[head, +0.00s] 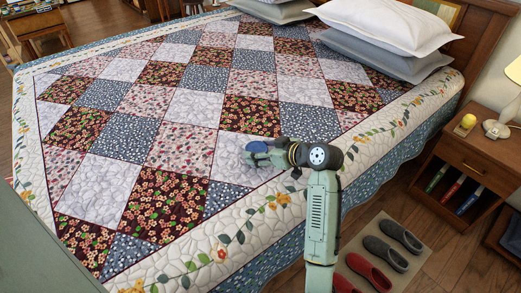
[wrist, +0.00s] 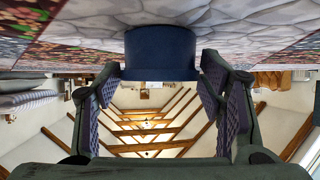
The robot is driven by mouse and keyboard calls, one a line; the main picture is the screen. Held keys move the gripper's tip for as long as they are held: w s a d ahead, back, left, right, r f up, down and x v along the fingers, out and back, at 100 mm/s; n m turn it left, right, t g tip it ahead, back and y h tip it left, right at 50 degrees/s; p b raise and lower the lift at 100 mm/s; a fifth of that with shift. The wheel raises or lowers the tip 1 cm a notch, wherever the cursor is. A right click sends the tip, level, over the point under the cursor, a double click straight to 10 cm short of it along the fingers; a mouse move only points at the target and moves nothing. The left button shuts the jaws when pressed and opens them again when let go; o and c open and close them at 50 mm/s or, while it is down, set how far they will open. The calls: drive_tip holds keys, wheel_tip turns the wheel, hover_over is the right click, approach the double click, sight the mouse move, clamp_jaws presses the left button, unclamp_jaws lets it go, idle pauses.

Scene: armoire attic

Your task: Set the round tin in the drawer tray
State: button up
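A dark blue round tin (wrist: 161,54) is at the top middle of the wrist view, against the pale quilt. In the head view its blue top (head: 257,146) shows at the end of my gripper (head: 262,152), low over a pale quilt patch. In the wrist view my gripper (wrist: 160,68) has its two fingers wide apart, one on each side of the tin. Thin gaps seem to show between fingers and tin. No open drawer or tray is in sight. The nightstand's drawer (head: 474,166) looks shut.
The bed (head: 120,175) with its patchwork quilt fills most of the head view. Pillows (head: 375,25) lie at its head. The wooden nightstand (head: 440,150) at right bears a yellow round object (head: 466,122) and a lamp. Slippers (head: 388,250) lie on a floor mat beside the bed.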

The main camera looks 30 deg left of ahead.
drive_tip(key=o, duration=0.3)
drive_tip(key=shift+r, duration=0.1)
